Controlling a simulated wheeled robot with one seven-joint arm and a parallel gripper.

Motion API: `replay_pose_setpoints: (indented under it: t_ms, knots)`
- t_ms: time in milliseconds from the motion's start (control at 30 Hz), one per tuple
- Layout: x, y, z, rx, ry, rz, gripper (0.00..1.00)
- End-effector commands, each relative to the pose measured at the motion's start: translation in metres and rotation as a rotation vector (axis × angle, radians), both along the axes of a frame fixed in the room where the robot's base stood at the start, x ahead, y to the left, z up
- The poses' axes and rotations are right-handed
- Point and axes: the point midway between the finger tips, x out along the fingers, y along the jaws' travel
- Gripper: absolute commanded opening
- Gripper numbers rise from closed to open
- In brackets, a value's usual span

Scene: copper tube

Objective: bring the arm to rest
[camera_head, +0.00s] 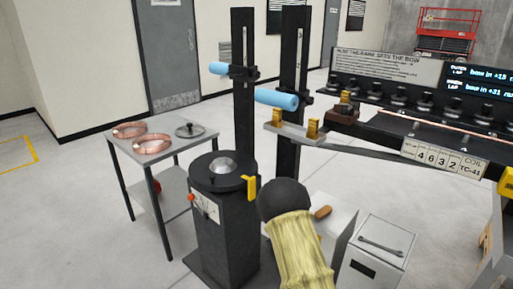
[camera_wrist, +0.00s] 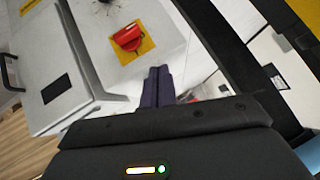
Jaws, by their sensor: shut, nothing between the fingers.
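My gripper (camera_wrist: 157,84) shows in the wrist view, its two dark fingers together and empty. The fingers point toward a pale grey surface and do not visibly touch anything. In the head view, a ribbed yellowish sleeve with a dark rounded end rises from the bottom edge and seems to be part of my arm. My gripper cannot be made out in the head view.
A black pedestal (camera_head: 226,235) with a dial stands left of the sleeve. A small table (camera_head: 175,157) holds copper coils (camera_head: 152,143). Dark posts (camera_head: 243,105) carry blue rollers (camera_head: 277,97). A long bench (camera_head: 430,125) is at right. Floor is clear at left.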

Motion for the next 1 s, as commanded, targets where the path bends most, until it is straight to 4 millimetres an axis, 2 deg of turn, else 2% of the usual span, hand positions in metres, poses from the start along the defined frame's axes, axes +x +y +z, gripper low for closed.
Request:
replay_pose_setpoints:
  t_ms: [167,367,567,700,800,1000]
  knots:
    - [-0.026,0.006,0.027,0.023,0.071,0.070,0.00]
    - [-0.084,0.021,0.065,0.046,0.203,0.224,0.00]
    - [-0.153,0.037,0.099,0.044,0.327,0.400,0.00]
    - [-0.208,0.046,0.119,0.023,0.412,0.530,0.00]
    - [-0.246,0.049,0.130,0.000,0.469,0.618,0.00]
    - [-0.307,0.052,0.142,-0.050,0.559,0.749,0.00]
